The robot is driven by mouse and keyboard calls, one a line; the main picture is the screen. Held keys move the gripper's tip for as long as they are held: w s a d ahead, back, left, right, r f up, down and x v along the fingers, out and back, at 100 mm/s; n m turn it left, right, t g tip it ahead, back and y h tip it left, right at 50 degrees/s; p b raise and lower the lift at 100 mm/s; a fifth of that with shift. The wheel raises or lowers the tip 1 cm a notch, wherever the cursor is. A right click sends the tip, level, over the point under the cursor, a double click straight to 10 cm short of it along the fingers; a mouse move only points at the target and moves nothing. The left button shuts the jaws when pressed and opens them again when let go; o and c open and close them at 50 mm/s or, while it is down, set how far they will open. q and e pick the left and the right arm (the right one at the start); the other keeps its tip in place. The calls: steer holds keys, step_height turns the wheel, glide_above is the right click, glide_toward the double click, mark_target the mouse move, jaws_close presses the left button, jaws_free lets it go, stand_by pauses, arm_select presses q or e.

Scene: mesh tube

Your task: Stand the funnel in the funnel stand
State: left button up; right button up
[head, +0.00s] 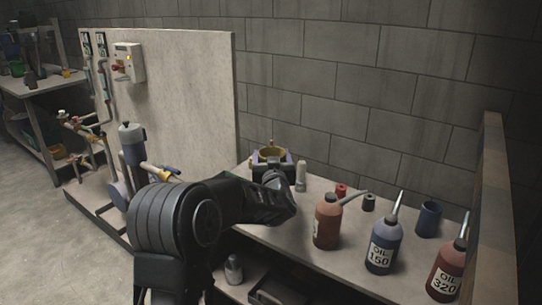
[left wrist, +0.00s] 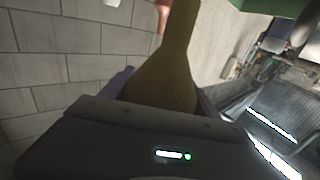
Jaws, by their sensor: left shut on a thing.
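The funnel (left wrist: 172,75) is dull yellow and fills the middle of the left wrist view, its narrow spout pointing away from the camera. My left gripper (head: 272,162) is shut on the funnel, partly hidden behind my own arm. I cannot pick out the funnel stand for sure. A blue open-topped cylinder (head: 428,217) stands at the right of the bench, but I cannot tell whether it is the stand. My right gripper is not in view.
The bench (head: 290,237) carries a red-brown oil can (head: 328,224), a dark oil 150 bottle (head: 383,247), a red oil 320 bottle (head: 447,272), a pale upright cylinder (head: 301,177) and small red (head: 341,190) and black (head: 369,202) pieces. A block wall stands behind.

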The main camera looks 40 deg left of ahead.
arm_select(q)
steer(key=shift+f, duration=0.1)
step_height(320, 180, down, 6)
steer(key=b, duration=0.5)
steer(key=shift+s+f+b, duration=0.1)
steer(key=shift+f+b, duration=1.6)
steer(key=shift+f, duration=0.4)
stand_by(3.0)
steer(key=o, duration=1.5)
steer(key=shift+d, duration=0.1)
steer(key=p+v, duration=0.1)
steer(key=v, duration=0.6)
steer(key=shift+s+d, duration=0.15)
steer(key=shift+s, duration=0.15)
